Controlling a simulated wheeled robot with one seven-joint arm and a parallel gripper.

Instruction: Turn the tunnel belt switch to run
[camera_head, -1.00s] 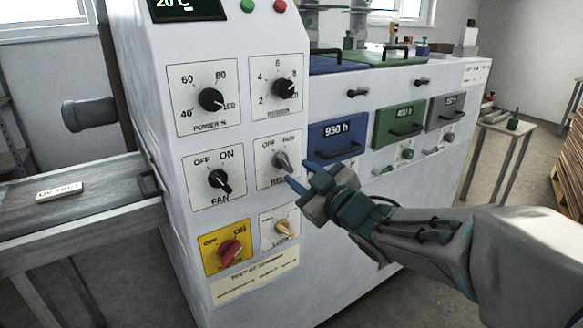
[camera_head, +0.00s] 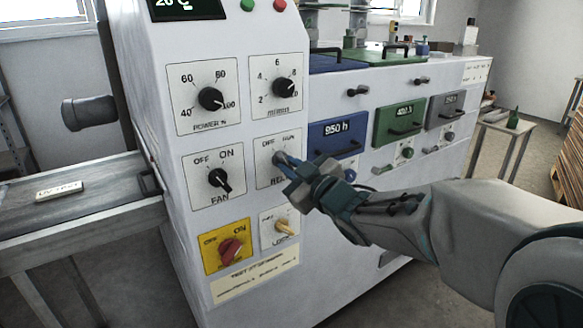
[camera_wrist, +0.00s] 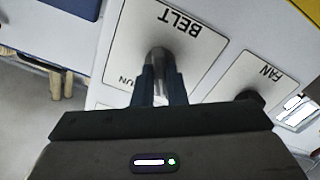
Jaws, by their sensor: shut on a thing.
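The tunnel machine (camera_head: 150,25) is a white cabinet.
The fan knob (camera_head: 219,180) is left of the belt plate. A red switch on yellow (camera_head: 231,250) and a yellow lock knob (camera_head: 285,227) lie below. Power (camera_head: 211,99) and another dial (camera_head: 284,88) are above. A conveyor (camera_head: 95,205) carries a labelled block (camera_head: 60,190).

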